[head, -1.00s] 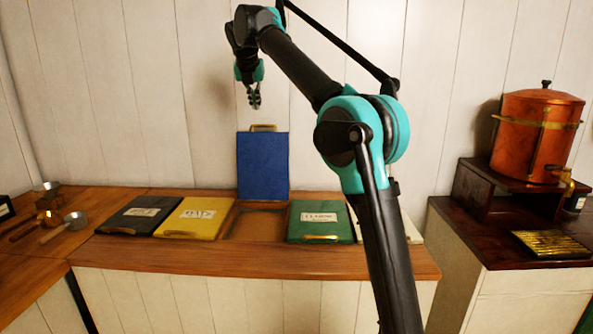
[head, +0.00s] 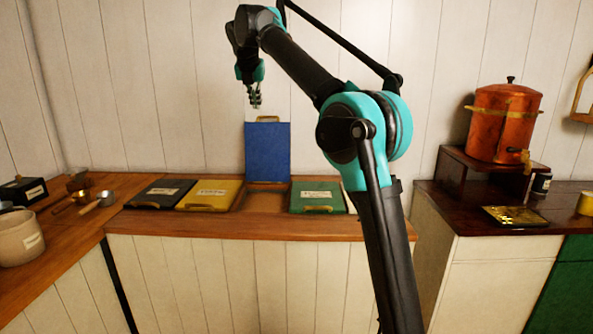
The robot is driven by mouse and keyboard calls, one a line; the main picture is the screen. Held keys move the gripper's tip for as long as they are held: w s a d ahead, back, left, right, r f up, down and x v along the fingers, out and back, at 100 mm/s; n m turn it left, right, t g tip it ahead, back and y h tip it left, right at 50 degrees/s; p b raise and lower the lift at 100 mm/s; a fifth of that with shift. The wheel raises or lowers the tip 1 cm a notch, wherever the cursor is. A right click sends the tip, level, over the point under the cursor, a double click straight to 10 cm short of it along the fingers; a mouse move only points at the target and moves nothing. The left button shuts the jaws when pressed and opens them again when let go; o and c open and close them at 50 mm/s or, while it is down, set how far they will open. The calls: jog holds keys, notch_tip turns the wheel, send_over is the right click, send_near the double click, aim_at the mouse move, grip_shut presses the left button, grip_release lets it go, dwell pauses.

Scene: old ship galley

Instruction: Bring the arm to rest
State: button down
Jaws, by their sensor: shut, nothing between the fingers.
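My arm rises from the bottom right of the middle in the head view, bends at a teal elbow and reaches up and left. My gripper (head: 255,97) hangs from its end, pointing down, shut and empty. In the picture it is just above the top edge of a raised blue lid (head: 267,152). The two look apart, though the depth between them is hard to judge.
A black lid (head: 160,194), a yellow lid (head: 209,195) and a green lid (head: 317,197) lie flat on the wooden counter (head: 250,228). An open bin (head: 265,202) is below the blue lid. A copper urn (head: 503,123) stands right on a dark stand (head: 484,175).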

jog(key=s+d+f+m+g, duration=0.1)
jog(key=s+d+f+m, duration=0.3)
jog(key=d+f+m, duration=0.55)
jog(key=s+d+f+m+g, duration=0.1)
jog(key=s+d+f+m, duration=0.5)
jog(key=d+f, duration=0.6)
jog(key=s+d+f+m, duration=0.3)
jog(key=s+f+m, duration=0.3)
jog(key=s+f, duration=0.3)
jog(key=s+d+f+m, duration=0.4)
jog(key=s+f+m, duration=0.3)
jog(key=s+f, duration=0.3)
jog(key=s+d+f+m+g, duration=0.1)
jog(key=s+d+f+m, duration=0.3)
jog(key=s+f, duration=0.5)
jog(key=shift+s+f+m, duration=0.35)
jog(key=shift+s+m, duration=0.5)
jog(key=shift+m, duration=0.4)
